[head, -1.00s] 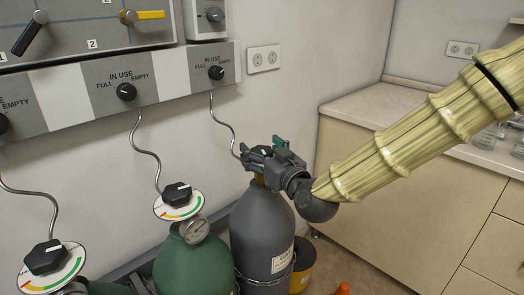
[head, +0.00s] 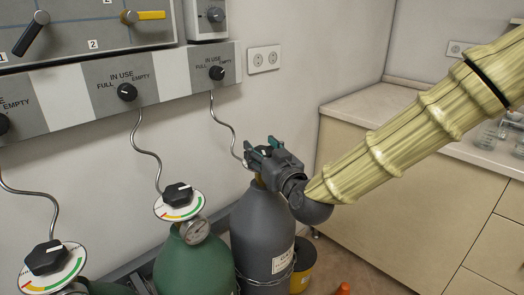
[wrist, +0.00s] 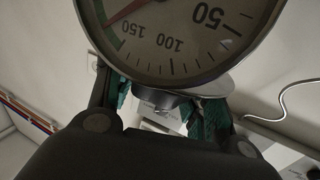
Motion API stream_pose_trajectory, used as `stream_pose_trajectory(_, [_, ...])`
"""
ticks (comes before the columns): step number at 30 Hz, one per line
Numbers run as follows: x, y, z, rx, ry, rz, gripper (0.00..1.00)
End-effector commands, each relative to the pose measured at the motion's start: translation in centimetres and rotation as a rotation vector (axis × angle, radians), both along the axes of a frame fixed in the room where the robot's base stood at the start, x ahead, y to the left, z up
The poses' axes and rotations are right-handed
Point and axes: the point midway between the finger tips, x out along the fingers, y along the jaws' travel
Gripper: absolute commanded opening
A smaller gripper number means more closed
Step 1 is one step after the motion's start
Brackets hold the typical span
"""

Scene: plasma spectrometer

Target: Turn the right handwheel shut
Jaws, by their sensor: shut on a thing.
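The right handwheel sits on top of the grey cylinder (head: 262,235) and is mostly hidden by my gripper (head: 262,150) in the head view. My gripper is shut on it, with its teal finger pads at the cylinder's top. In the wrist view, the pads of my gripper (wrist: 162,106) stand either side of a dark piece of the handwheel (wrist: 168,103). A round pressure gauge (wrist: 180,35) fills the top of that view and covers much of the handwheel. How far the handwheel is turned cannot be seen.
Two other black handwheels, middle (head: 178,194) and left (head: 47,258), sit over coloured dials. The middle one tops a green cylinder (head: 185,265). A thin tube (head: 222,120) runs up the wall behind my gripper. A yellow container (head: 303,265) and a beige cabinet (head: 400,215) stand to the right.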

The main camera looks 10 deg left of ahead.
Motion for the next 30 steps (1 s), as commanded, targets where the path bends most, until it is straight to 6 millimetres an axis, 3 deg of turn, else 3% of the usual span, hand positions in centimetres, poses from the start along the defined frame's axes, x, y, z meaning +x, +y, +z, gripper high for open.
stream_pose_trajectory(30, [0.03, -0.08, 0.23, -0.001, -0.002, -0.670, 0.27])
